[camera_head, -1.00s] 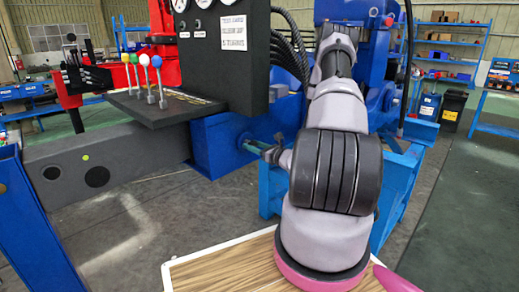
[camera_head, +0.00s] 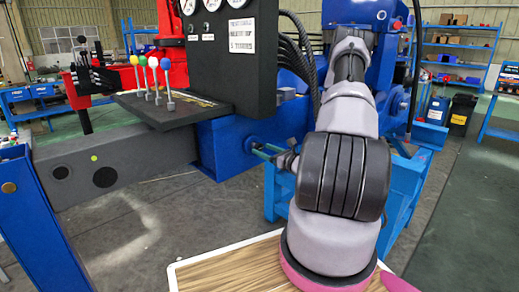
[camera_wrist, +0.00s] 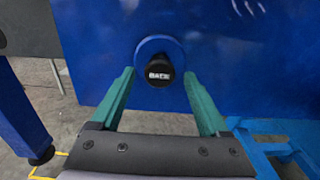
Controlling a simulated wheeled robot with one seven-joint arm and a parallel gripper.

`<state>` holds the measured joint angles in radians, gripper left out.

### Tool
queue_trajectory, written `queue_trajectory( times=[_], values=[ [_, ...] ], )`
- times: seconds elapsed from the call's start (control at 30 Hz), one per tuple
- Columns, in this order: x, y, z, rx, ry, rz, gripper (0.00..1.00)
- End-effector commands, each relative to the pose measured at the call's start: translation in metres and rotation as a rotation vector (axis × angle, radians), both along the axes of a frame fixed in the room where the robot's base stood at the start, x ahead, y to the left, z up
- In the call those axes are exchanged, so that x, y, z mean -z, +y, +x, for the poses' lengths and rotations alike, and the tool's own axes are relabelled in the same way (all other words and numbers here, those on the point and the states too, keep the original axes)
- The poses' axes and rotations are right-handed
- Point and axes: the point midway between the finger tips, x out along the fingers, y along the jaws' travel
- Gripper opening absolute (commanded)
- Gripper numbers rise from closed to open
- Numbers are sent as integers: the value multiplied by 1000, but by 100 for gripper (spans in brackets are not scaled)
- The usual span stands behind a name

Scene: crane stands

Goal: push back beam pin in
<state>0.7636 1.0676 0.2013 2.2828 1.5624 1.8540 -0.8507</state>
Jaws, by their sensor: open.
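The back beam pin (camera_wrist: 159,72) is a black round knob marked "BACK" in the wrist view. It stands out from a round blue collar on the face of the blue beam (camera_wrist: 235,60). My gripper (camera_wrist: 159,76) is open, with one green finger on each side of the pin and gaps between the fingers and the knob. How far the fingertips are from the beam face is hard to tell. In the head view my gripper (camera_head: 264,152) reaches the side of the blue beam (camera_head: 222,146), and the pin itself is hard to make out there.
A grey beam (camera_head: 130,165) runs left from the blue one to a blue post (camera_head: 45,215). Above it are a lever panel (camera_head: 170,108) with coloured knobs and a black gauge box (camera_head: 235,60). Dark hoses hang behind my arm. A wood-topped surface (camera_head: 225,272) lies in front.

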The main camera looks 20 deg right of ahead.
Motion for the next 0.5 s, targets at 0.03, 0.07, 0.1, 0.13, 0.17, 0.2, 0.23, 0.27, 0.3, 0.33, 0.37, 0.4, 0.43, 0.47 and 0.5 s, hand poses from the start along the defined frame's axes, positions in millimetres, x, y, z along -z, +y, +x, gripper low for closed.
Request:
queue_trajectory(
  times=[0.03,0.07,0.1,0.13,0.17,0.2,0.23,0.27,0.3,0.33,0.37,0.4,0.43,0.47,0.5],
  values=[
    [1,-6,-11,5,3,1,79],
    [0,-8,-17,6,3,2,79],
    [0,-10,-25,4,2,2,79],
    [0,-13,-30,5,2,0,79],
    [0,-15,-36,5,2,2,79],
    [0,-17,-43,5,2,2,79],
    [0,-18,-47,5,2,2,79],
    [0,-20,-51,5,1,1,79],
    [0,-22,-56,3,0,1,79],
    [0,-23,-59,3,0,1,79],
    [0,-24,-62,3,0,1,79],
    [0,-24,-65,1,0,0,79],
    [0,-24,-67,1,0,0,79],
    [0,-25,-68,1,0,0,79],
    [0,-25,-69,1,0,0,79]
  ],
)
